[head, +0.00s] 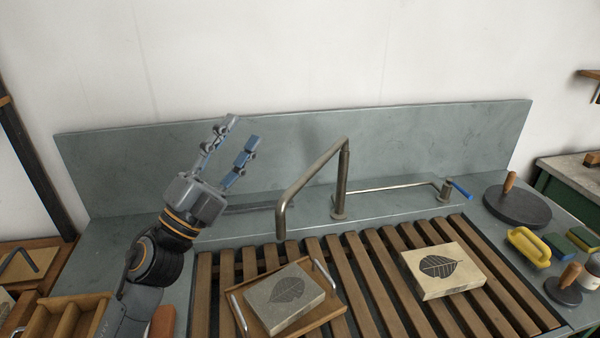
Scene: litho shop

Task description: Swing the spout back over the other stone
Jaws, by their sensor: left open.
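The metal spout (311,178) rises from its base at the back of the sink and angles left. Its downturned outlet (281,222) hangs behind the grey stone. That grey stone (287,299) with a leaf print lies in a wooden tray (329,307) with metal handles, at front centre. The other, cream stone (444,272) with a dark leaf print lies on the slats to the right, with no spout over it. My left gripper (242,135) is open and empty, left of the spout and apart from it, fingers pointing up and right. My right gripper is not in view.
Wooden slats (383,285) cover the sink. A lever with a blue handle (462,190) sits right of the spout. A round dark disc (517,206), a yellow holder (528,247) and small tools stand at the right. A wooden box (68,318) is at lower left.

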